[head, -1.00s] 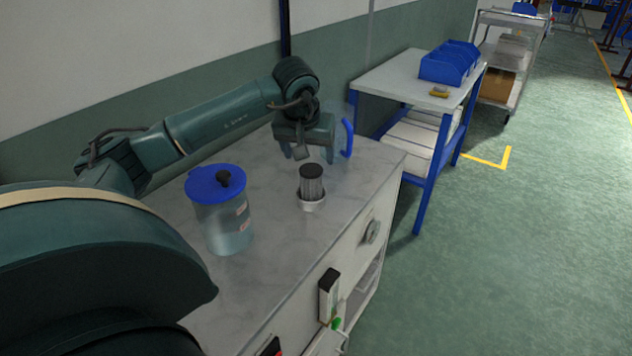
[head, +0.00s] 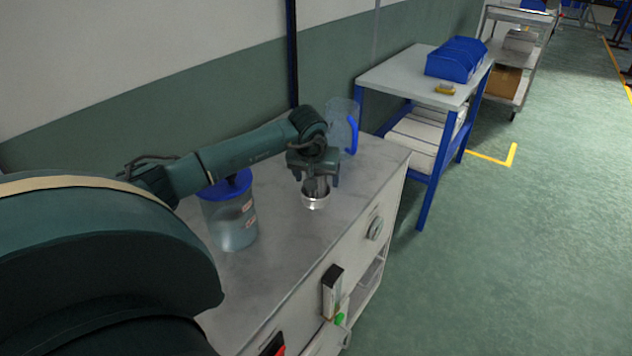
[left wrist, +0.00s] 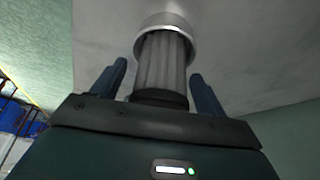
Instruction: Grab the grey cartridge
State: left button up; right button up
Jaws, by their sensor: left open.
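The grey cartridge (left wrist: 160,65) is a ribbed cylinder with a dark end cap. It stands in a pale ring-like holder (head: 314,202) on the worktop. My left gripper (head: 318,183) is over the cartridge and hides most of it in the head view. In the left wrist view the two fingers (left wrist: 158,85) are open, one on each side of the cartridge, with a gap showing beside each. The cap end is close to the gripper's palm. My right gripper is not in view.
A clear container with a blue lid (head: 232,212) stands on the worktop (head: 285,262), partly behind my left arm. A clear jug with a blue handle (head: 343,122) stands just behind the gripper. A side table with blue bins (head: 456,60) is farther right.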

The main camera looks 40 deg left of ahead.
pick_arm(q)
jog(key=shift+c, duration=0.2)
jog(key=c, duration=1)
